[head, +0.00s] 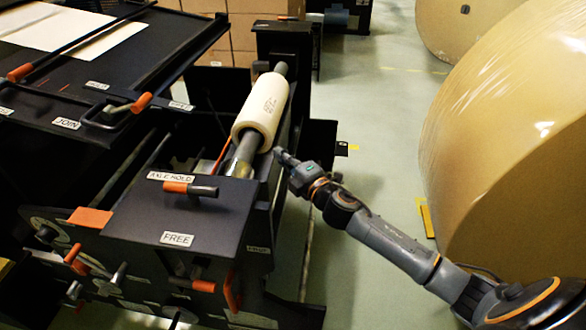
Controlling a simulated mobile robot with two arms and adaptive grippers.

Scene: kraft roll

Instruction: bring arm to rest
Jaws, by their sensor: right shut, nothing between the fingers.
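My right arm comes in from the lower right of the head view and stretches toward the dark machine (205,225). Its gripper (281,156) is shut and empty. In the picture it sits just right of and below the near end of a cream paper roll (262,108); I cannot tell whether it touches the machine's side. The roll is on a grey axle (248,148) that lies tilted in the machine. A lever with an orange grip (188,188) lies beside the "AXLE HOLD" label, above the "FREE" label. My left gripper is not in view.
Huge wrapped kraft rolls (525,150) stand on the right, close to my right arm. Cardboard boxes (243,35) are stacked behind the machine. The machine's table (75,80) with orange-gripped levers fills the upper left. Green floor (385,130) is clear between machine and rolls.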

